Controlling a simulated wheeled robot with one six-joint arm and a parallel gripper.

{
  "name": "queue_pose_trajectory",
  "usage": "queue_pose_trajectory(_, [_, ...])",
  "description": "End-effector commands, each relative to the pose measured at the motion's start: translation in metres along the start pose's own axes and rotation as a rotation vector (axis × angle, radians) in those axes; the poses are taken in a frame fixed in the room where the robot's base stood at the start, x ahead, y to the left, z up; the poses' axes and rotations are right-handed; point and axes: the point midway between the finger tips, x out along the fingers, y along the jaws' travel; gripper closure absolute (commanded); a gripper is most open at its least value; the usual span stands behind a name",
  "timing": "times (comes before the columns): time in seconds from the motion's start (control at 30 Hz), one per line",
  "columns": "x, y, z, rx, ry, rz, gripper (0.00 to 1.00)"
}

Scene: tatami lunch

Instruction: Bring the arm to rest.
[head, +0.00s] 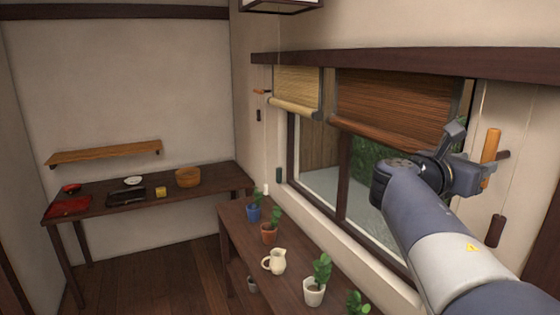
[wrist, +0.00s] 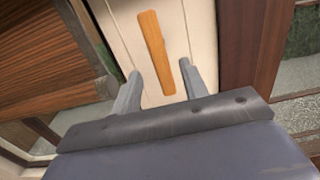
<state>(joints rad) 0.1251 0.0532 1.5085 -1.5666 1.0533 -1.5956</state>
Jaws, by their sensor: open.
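My arm reaches in from the lower right of the head view, raised in front of the window wall. My gripper (head: 472,158) is beside an orange wooden peg (head: 490,150) on the wall right of the window. In the wrist view, the two fingers of my gripper (wrist: 160,69) stand apart. The orange peg (wrist: 156,52) shows between and beyond them. Nothing is visibly held. I cannot tell whether a finger touches the peg.
A brown blind (head: 390,105) and a lighter blind (head: 297,88) hang at the window. A dark cord weight (head: 495,231) hangs below the peg. A bench (head: 240,232) holds potted plants and a white jug (head: 275,262). A table (head: 215,177) with dishes stands far left.

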Motion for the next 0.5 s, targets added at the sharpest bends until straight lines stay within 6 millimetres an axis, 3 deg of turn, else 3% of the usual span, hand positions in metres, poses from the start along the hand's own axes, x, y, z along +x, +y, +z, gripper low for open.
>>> queue_pose_trajectory(0.3, [0.051, -0.001, 0.001, -0.002, 0.001, -0.002, 0.58])
queue_pose_trajectory(0.5, [0.059, 0.000, -0.001, 0.016, 0.001, 0.001, 0.58])
